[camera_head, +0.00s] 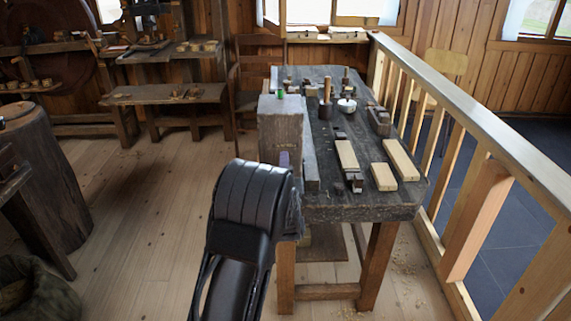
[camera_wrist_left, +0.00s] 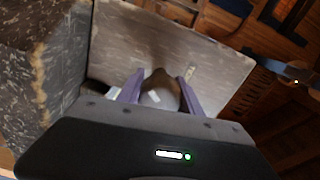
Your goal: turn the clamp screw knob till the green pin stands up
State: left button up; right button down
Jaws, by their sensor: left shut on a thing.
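The clamp is a grey wooden block (camera_head: 280,128) at the left side of the workbench. The green pin (camera_head: 280,95) shows as a small green spot on the block's top; it is too small to tell how far it stands up. My left gripper (camera_head: 285,158) is at the front face of the block, mostly hidden behind my own arm. In the left wrist view, its purple fingers (camera_wrist_left: 159,84) are shut on the rounded grey-brown knob (camera_wrist_left: 158,92), one on either side. The knob has a pale mark. It is hidden in the head view. My right gripper is not in view.
The dark workbench (camera_head: 335,212) carries a mallet (camera_head: 326,98), a white-topped pot (camera_head: 347,105) and pale wooden boards (camera_head: 402,160). A wooden railing (camera_head: 480,134) runs along its right. Open plank floor (camera_head: 150,210) lies to the left.

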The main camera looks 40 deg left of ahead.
pick_arm(q)
jog(key=shift+d+f+m, duration=0.15)
jog(key=shift+f+m, duration=0.15)
jog(key=shift+f, duration=0.05)
jog(key=o, duration=1.4)
jog(key=shift+s+r, duration=0.1)
jog(key=shift+r, duration=0.15)
jog(key=shift+c, duration=0.2)
jog(key=shift+s, duration=0.1)
jog(key=v, duration=0.7)
jog(key=shift+s+d, duration=0.2)
jog(key=shift+d, duration=0.05)
